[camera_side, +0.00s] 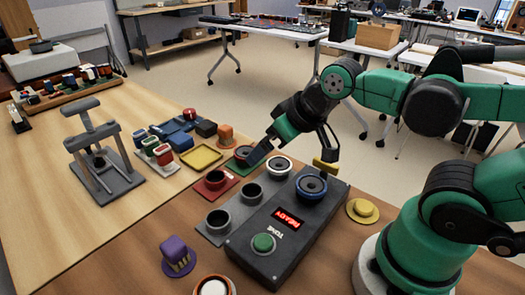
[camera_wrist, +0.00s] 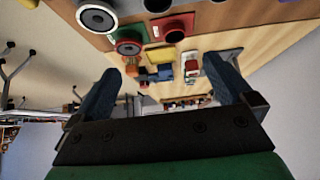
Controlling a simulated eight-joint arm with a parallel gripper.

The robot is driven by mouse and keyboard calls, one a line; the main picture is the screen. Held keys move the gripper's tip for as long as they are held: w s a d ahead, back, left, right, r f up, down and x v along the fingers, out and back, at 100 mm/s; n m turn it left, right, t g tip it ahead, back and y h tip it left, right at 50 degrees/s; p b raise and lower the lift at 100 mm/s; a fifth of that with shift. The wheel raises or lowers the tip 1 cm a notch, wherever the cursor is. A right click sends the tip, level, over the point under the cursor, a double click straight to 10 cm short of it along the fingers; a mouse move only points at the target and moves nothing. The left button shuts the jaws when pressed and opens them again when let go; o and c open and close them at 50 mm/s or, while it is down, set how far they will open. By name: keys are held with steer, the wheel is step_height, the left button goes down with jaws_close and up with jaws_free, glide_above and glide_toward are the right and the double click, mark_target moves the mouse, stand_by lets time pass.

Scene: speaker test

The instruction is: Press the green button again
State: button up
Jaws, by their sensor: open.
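The green button (camera_side: 263,243) is a round cap in a light ring at the near end of a dark grey test box (camera_side: 240,250). A red lit display (camera_side: 288,219) and the word TONE, upside down, are beside it. A round speaker (camera_side: 311,185) sits at the box's far end. My gripper (camera_side: 290,165) is open, its fingers spread wide, above and beyond the far end of the box, away from the button. In the wrist view, both fingers (camera_wrist: 161,68) are apart with nothing held between them. The green button is not in the wrist view.
Cup-like holders on coloured plates, including a red one (camera_side: 215,180), stand left of the box. A yellow tray (camera_side: 201,157), a grey press stand (camera_side: 100,160), a purple knob (camera_side: 176,255) and a yellow knob (camera_side: 362,210) are around. Bare wood shows at the near left.

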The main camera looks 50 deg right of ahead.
jaws_close()
stand_by(0.3)
stand_by(1.5)
